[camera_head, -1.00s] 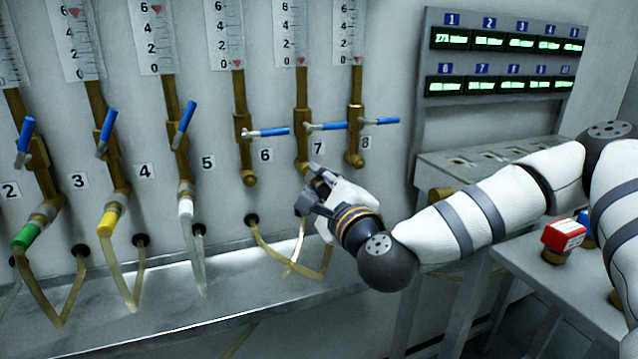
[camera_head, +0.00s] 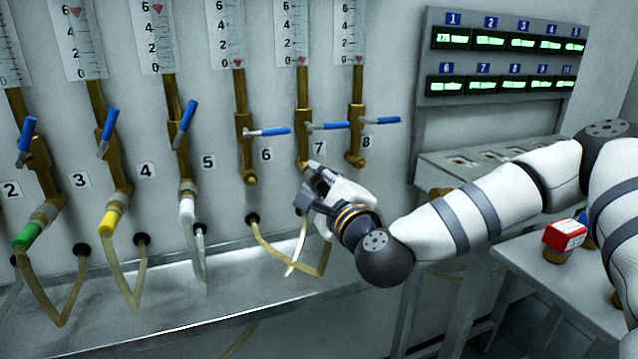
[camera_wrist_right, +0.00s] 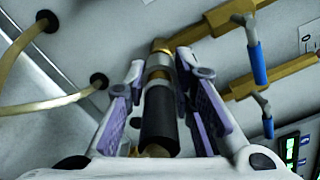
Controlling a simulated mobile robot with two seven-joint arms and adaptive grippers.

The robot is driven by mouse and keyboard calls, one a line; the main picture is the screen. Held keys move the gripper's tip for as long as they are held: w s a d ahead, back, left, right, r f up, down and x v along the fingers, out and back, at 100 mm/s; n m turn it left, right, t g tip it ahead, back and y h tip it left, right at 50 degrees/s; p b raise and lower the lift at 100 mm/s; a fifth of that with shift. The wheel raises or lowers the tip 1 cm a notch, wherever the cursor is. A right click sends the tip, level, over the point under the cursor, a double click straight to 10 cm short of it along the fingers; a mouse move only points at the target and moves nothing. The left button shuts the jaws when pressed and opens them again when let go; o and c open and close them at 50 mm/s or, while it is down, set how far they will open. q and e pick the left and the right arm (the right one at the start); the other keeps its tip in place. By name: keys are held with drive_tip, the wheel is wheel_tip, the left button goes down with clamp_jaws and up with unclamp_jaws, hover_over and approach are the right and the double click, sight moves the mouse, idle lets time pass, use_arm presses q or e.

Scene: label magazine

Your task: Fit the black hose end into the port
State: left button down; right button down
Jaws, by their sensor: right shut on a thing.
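My right gripper (camera_head: 314,184) is at the wall, just under the brass port (camera_head: 303,163) between labels 6 and 7. In the right wrist view its purple-padded fingers (camera_wrist_right: 160,95) are shut on the black hose end (camera_wrist_right: 158,120), one on each side. The hose end has a metal collar at its far end, lined up with the brass port (camera_wrist_right: 161,46). The collar and port look very close or touching; I cannot tell if the end is seated. In the head view the gripper hides the hose end. My left gripper is not in view.
Brass outlets to the left hold green (camera_head: 27,236), yellow (camera_head: 111,220) and white (camera_head: 186,206) hose ends. Blue valve levers (camera_head: 325,126) stick out above my gripper. A metal ledge (camera_head: 215,290) runs below. A red-topped part (camera_head: 564,235) stands on the right bench.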

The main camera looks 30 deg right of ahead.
drive_tip(key=shift+x, duration=0.8)
drive_tip(key=c, duration=1.3)
unclamp_jaws()
drive_tip(key=shift+s, duration=0.1)
drive_tip(key=v, duration=0.7)
drive_tip(key=shift+s+a, duration=0.1)
drive_tip(key=shift+s, duration=0.05)
